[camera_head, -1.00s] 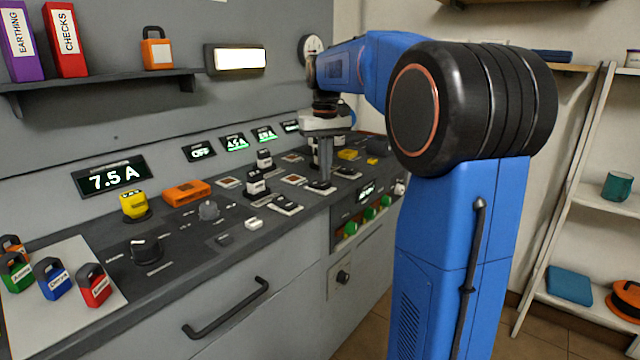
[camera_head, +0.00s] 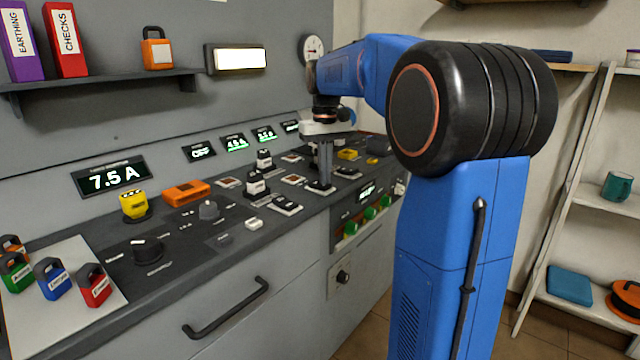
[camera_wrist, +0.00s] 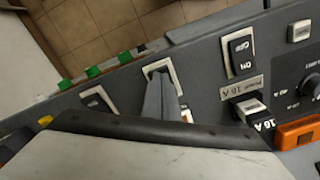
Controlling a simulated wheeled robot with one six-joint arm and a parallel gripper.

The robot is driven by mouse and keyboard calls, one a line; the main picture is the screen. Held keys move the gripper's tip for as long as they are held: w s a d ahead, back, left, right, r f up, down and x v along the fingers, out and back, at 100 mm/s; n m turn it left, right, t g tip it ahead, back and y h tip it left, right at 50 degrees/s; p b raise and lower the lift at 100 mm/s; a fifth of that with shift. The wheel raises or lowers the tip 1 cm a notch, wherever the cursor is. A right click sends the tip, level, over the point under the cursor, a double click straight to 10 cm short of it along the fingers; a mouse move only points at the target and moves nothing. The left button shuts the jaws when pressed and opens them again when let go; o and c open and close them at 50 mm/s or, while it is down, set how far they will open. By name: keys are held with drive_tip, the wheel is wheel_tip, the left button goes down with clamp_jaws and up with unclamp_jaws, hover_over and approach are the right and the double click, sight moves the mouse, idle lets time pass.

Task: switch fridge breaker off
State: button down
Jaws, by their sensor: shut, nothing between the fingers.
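Several black rocker switches in pale frames sit on the sloping grey console. My gripper (camera_head: 322,183) is shut and empty, pointing down, with its tip at one rocker (camera_head: 313,188). In the wrist view the shut fingers (camera_wrist: 160,85) reach this rocker's pale frame (camera_wrist: 151,67) and hide much of it. I cannot tell whether they touch it or which way it is set. A rocker marked ON and OFF (camera_wrist: 241,52) is beside it in the wrist view; it shows left of my gripper in the head view (camera_head: 286,205). No fridge label is readable.
Black and white plug-like parts (camera_head: 256,185) stand up on the console left of my gripper. An orange block (camera_head: 187,192) and a yellow lock (camera_head: 134,205) are farther left. Green knobs (camera_head: 369,213) line the lower front panel. A wall display (camera_head: 108,178) reads 7.5 A.

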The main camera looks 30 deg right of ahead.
drive_tip(key=shift+f, duration=0.15)
wheel_tip(320, 180, up, 7)
idle(1.2)
idle(0.4)
drive_tip(key=s+a+f+t, duration=0.1)
drive_tip(key=s+a+f, duration=0.2)
drive_tip(key=s+a, duration=0.15)
drive_tip(key=s+a+f+n+t, duration=0.1)
drive_tip(key=s+a+f, duration=0.15)
drive_tip(key=s, duration=0.35)
drive_tip(key=s+a+f, duration=0.2)
drive_tip(key=s+a, duration=0.2)
drive_tip(key=s, duration=0.1)
drive_tip(key=s+a+f+n+t, duration=0.1)
drive_tip(key=s+a+f, duration=0.3)
drive_tip(key=s+f, duration=1)
drive_tip(key=shift+s+a+f+t, duration=0.35)
drive_tip(key=shift+a+t, duration=0.05)
drive_tip(key=shift+t, duration=0.5)
